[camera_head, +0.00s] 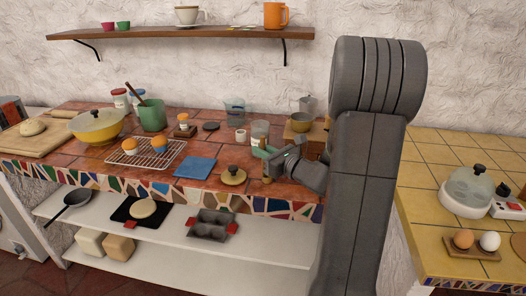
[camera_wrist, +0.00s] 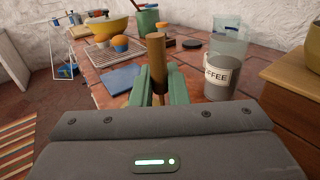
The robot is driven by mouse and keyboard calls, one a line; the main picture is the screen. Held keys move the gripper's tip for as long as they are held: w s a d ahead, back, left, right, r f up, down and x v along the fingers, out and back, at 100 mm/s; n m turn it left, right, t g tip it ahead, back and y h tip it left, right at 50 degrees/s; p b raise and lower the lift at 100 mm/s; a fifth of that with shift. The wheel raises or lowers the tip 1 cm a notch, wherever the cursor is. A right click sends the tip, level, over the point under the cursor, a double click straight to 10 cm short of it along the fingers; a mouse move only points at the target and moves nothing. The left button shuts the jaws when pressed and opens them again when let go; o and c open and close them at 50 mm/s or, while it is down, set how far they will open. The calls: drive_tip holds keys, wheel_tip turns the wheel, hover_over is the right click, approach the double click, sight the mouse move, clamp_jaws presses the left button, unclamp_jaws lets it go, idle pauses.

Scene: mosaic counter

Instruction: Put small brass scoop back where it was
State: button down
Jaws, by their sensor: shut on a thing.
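My gripper (camera_head: 266,156) is above the front part of the tiled counter (camera_head: 222,150), coming in from the right. In the wrist view its green fingers (camera_wrist: 158,92) are closed on an upright brass-brown cylinder, which looks like the handle of the small brass scoop (camera_wrist: 157,62). The scoop also shows as a small brass piece at the fingers in the head view (camera_head: 266,171). Its lower end is hidden by the fingers in the wrist view, and I cannot tell whether it touches the counter.
A coffee tin (camera_wrist: 220,77) and a clear jug (camera_head: 234,111) stand behind the gripper. A lid with a dark knob (camera_head: 233,176) lies just left, near the front edge. A blue cloth (camera_head: 195,167) and a wire rack (camera_head: 152,155) lie further left. A wooden box (camera_wrist: 292,88) is close right.

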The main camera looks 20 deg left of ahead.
drive_tip(key=shift+f, duration=0.2)
drive_tip(key=c, duration=1.4)
unclamp_jaws()
drive_tip(key=shift+r, duration=0.1)
drive_tip(key=shift+r, duration=0.15)
drive_tip(key=b+v, duration=0.1)
drive_tip(key=v, duration=1.1)
